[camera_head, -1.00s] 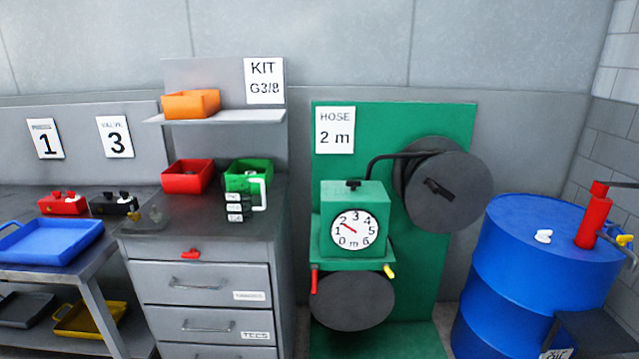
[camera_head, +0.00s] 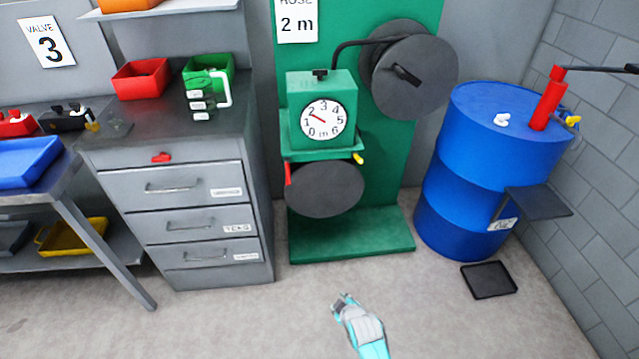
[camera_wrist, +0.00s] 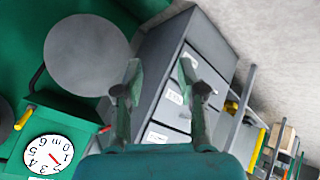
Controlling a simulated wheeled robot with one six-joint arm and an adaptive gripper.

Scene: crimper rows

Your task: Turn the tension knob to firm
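A green hose-measuring stand (camera_head: 294,92) carries a round white dial (camera_head: 322,119) numbered 0 to 6, its red pointer near 1 to 2. A small black T-shaped knob (camera_head: 320,74) stands on top of the box. A dark grey reel (camera_head: 417,75) with a black bar handle (camera_head: 404,73) is at its upper right. No label shows which one is the tension knob. My gripper (camera_head: 342,299) is low in front of the stand, apart from everything. In the wrist view my gripper (camera_wrist: 160,82) has its fingers spread and empty; the dial (camera_wrist: 46,156) appears there upside down.
A grey drawer cabinet (camera_head: 195,275) stands left of the stand, with a red bin (camera_head: 141,79) and a green bin (camera_head: 209,73) on it. A blue drum (camera_head: 464,190) is on the right with a black tray (camera_head: 489,280) on the floor before it. The floor in front is clear.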

